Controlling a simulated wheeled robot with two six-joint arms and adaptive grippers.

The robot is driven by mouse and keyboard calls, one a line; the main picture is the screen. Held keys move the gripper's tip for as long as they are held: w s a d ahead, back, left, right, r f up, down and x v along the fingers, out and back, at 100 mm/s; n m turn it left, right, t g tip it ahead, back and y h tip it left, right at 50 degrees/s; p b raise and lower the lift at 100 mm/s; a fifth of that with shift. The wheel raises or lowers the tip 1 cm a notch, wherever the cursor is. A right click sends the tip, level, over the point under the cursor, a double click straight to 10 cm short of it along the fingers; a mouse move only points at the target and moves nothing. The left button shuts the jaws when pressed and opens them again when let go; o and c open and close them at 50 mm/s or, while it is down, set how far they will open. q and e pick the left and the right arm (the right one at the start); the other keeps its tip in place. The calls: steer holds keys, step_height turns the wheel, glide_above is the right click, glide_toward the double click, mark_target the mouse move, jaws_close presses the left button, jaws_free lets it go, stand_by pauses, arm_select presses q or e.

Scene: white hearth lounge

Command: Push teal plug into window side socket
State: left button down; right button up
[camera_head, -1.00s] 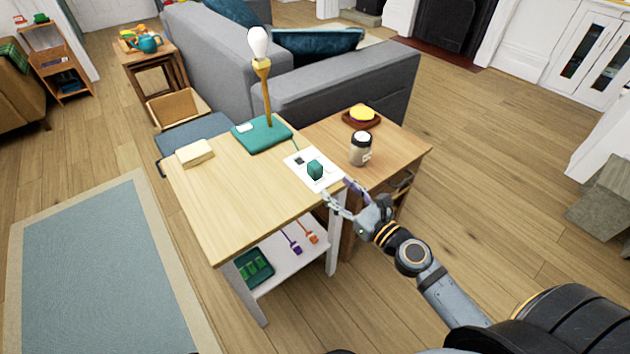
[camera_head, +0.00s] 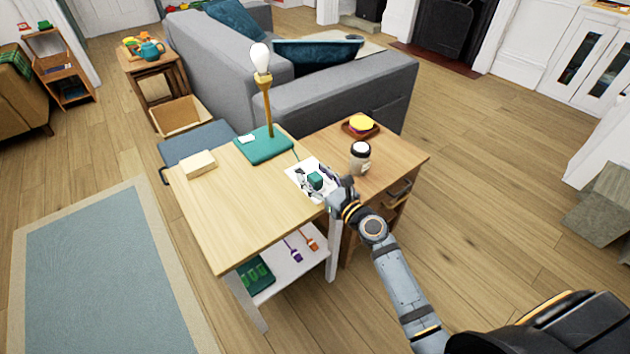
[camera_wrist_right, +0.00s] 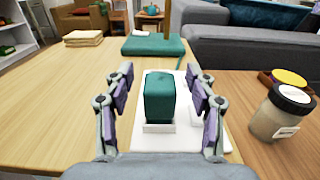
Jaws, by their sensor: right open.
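The teal plug (camera_head: 315,179) stands upright on a white socket plate (camera_head: 298,184) at the right edge of the light wood table. My right gripper (camera_head: 318,181) is open, with its fingers on either side of the plug. In the right wrist view the teal plug (camera_wrist_right: 160,97) is centred between the open fingers, with gaps on both sides. The white plate (camera_wrist_right: 216,136) lies under it. Part of the plate is hidden by the plug and fingers, so I cannot tell which socket the plug is at. My left gripper is not in view.
A jar (camera_head: 360,158) and a tray with a yellow thing (camera_head: 360,125) stand on the side cabinet. A lamp on a teal base (camera_head: 264,148) and a folded cloth (camera_head: 198,164) are on the table. The table's front left (camera_head: 235,215) is clear.

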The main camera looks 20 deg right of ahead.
jaws_close()
stand_by(0.3)
steer(key=shift+r, duration=0.15)
